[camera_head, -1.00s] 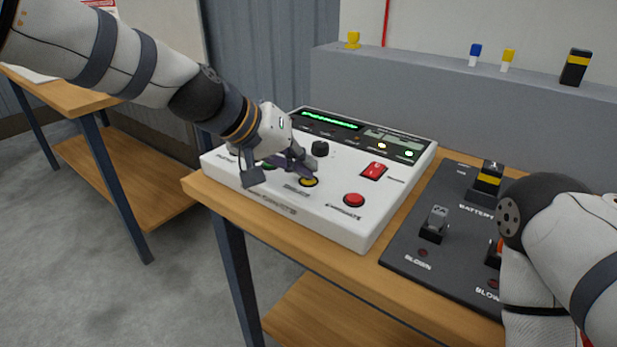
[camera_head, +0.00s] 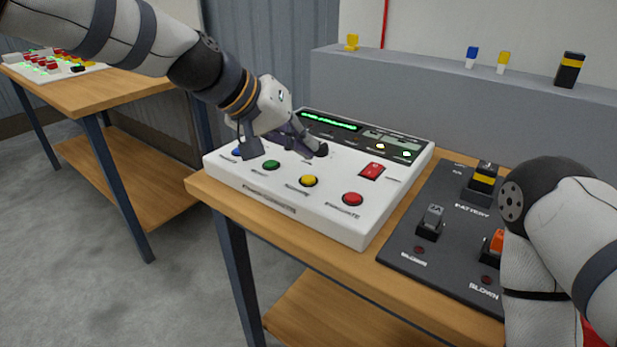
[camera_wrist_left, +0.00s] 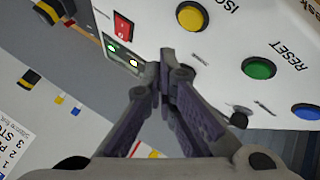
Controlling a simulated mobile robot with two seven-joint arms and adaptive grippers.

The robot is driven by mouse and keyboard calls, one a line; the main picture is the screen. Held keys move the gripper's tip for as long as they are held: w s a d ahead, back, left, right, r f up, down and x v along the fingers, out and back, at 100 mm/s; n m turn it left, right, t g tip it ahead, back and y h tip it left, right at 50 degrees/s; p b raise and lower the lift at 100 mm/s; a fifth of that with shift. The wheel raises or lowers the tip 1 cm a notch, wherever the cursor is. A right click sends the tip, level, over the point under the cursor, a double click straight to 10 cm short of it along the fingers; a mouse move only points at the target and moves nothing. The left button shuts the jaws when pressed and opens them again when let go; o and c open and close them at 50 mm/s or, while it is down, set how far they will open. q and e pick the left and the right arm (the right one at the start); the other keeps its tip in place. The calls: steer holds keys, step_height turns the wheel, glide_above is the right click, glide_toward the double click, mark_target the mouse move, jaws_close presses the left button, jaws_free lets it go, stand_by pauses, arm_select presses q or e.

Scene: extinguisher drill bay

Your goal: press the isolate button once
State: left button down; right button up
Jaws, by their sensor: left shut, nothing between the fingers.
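The isolate button is the yellow button (camera_head: 309,181) on the white control panel (camera_head: 235,185), between a green button (camera_head: 271,165) and a red button (camera_head: 352,199). In the left wrist view the yellow button (camera_wrist_left: 192,16) has a label starting "ISO" beside it. My left gripper (camera_head: 319,150) is shut and empty. It hangs over the panel behind the yellow button, towards the display, apart from that button.
A red rocker switch (camera_head: 372,172) sits right of the left gripper. A dark battery panel (camera_head: 455,215) with switches lies right of the white panel on the wooden table (camera_head: 300,235). A grey ledge (camera_head: 430,100) stands behind. Another table (camera_head: 140,88) is at left.

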arm_select(q)
steer(key=shift+r, duration=1.25)
